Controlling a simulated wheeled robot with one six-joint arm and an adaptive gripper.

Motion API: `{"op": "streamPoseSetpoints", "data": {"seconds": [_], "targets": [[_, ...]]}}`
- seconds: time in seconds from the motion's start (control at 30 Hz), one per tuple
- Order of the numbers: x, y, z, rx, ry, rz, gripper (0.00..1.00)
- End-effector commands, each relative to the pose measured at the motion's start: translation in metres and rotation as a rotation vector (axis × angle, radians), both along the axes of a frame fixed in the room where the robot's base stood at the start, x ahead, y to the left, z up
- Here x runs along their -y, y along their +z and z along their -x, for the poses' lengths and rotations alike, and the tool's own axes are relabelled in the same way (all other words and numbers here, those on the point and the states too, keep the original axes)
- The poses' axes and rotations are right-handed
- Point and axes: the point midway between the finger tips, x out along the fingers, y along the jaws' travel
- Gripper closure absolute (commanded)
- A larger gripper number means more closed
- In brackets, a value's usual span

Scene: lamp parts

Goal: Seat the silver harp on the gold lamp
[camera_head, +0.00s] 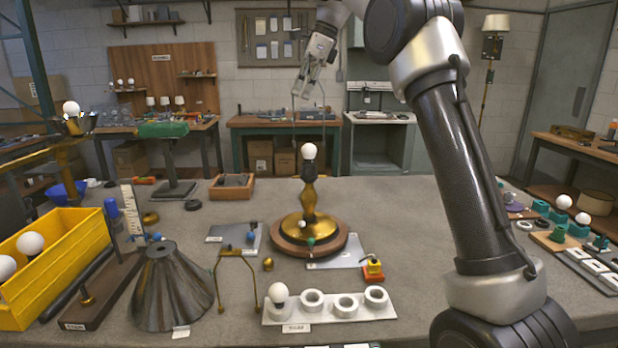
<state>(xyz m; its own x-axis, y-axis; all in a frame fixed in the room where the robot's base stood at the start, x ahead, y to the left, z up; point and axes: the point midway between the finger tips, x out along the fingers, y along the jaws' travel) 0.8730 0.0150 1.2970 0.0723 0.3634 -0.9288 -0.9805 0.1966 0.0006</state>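The gold lamp (308,200) stands upright near the middle of the table on a round wooden turntable (338,243), with a white bulb (309,151) on top. My gripper (306,88) points down above the bulb and appears shut on the top of the thin silver harp (294,125). The harp's two wires hang down, one on each side of the bulb in this view. The wires are faint, and I cannot tell whether their lower ends touch the lamp.
A gold harp (219,283) stands front left of the lamp, beside a dark cone shade (172,290). A white holder (329,310) with rings and a bulb lies in front. A yellow bin (62,262) is at left. My arm crosses the right side.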

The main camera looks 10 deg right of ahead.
Motion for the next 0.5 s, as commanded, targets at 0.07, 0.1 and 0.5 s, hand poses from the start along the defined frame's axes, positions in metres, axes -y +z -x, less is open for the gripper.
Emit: {"op": "streamPoseSetpoints", "data": {"seconds": [0.07, 0.1, 0.5], "targets": [[0.000, -0.005, 0.001, -0.001, -0.001, 0.001, 1.00], [0.000, -0.007, 0.001, -0.002, 0.000, 0.001, 1.00], [0.000, -0.028, 0.000, 0.000, 0.000, 0.000, 1.00]]}}
